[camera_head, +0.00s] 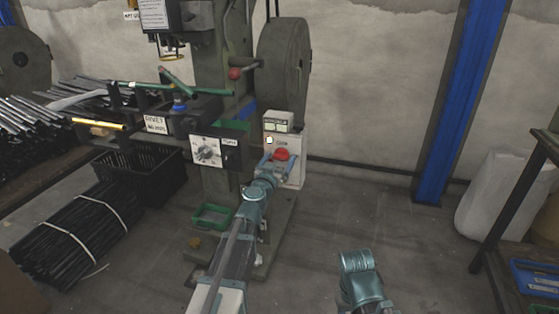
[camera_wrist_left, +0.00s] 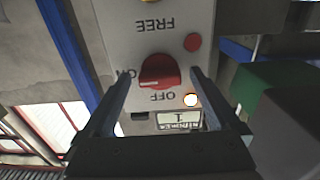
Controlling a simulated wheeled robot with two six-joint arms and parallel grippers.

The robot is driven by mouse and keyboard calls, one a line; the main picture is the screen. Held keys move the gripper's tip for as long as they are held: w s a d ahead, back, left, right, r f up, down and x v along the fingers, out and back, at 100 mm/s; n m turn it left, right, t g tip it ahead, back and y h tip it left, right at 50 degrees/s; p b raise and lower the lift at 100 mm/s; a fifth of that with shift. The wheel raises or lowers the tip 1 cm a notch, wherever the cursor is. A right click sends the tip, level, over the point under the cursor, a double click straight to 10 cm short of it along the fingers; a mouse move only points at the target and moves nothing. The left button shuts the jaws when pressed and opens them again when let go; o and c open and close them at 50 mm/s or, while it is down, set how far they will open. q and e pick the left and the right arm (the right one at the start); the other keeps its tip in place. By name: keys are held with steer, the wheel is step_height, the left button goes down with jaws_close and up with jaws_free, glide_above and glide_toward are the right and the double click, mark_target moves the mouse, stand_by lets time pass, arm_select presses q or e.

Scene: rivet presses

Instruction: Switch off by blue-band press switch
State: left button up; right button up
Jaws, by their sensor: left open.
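The press switch is a red rotary knob (camera_head: 281,154) on a pale switch box (camera_head: 297,172) at the press's right side. In the left wrist view the red knob (camera_wrist_left: 159,71) shows upside down, among the labels ON, OFF and FREE. Its white mark lies on the side towards ON. My left gripper (camera_head: 270,159) is open at the box, and in the wrist view its fingers (camera_wrist_left: 160,76) stand on either side of the knob. Contact with the knob cannot be told. My right gripper's fingers are not visible.
A lit lamp (camera_wrist_left: 191,100) and a red button (camera_wrist_left: 193,42) sit near the knob. The press has a big wheel (camera_head: 284,70) and a dial box (camera_head: 206,149) left of the switch. A green tray (camera_head: 212,216) lies below.

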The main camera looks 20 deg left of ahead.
arm_select(q)
steer(key=c, duration=1.4)
steer(key=shift+n, duration=0.3)
steer(key=n, duration=0.3)
steer(key=shift+n, duration=0.4)
steer(key=n, duration=0.4)
steer(key=shift+n, duration=0.3)
steer(key=n, duration=0.8)
steer(key=shift+n, duration=0.6)
